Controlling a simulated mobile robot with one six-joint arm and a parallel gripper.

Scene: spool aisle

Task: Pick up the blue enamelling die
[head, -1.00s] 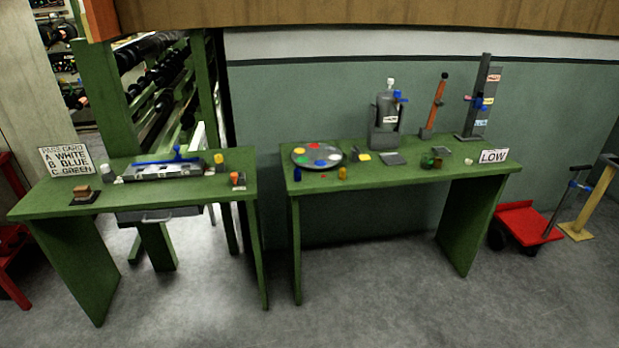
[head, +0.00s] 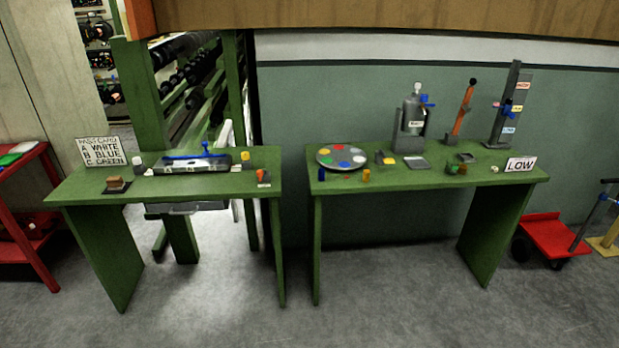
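A small dark blue cylinder (head: 322,174), which looks like the blue enamelling die, stands at the front left corner of the right green table (head: 400,180). It is in front of a grey round disc (head: 325,164) with several coloured spots, one of them blue.
The left green table (head: 75,190) holds a sign card (head: 102,151), a grey tray with a blue handle (head: 190,165) and small coloured pieces. A gap separates the tables. A red cart (head: 555,236) stands right, a red shelf (head: 20,210) left. The floor in front is clear.

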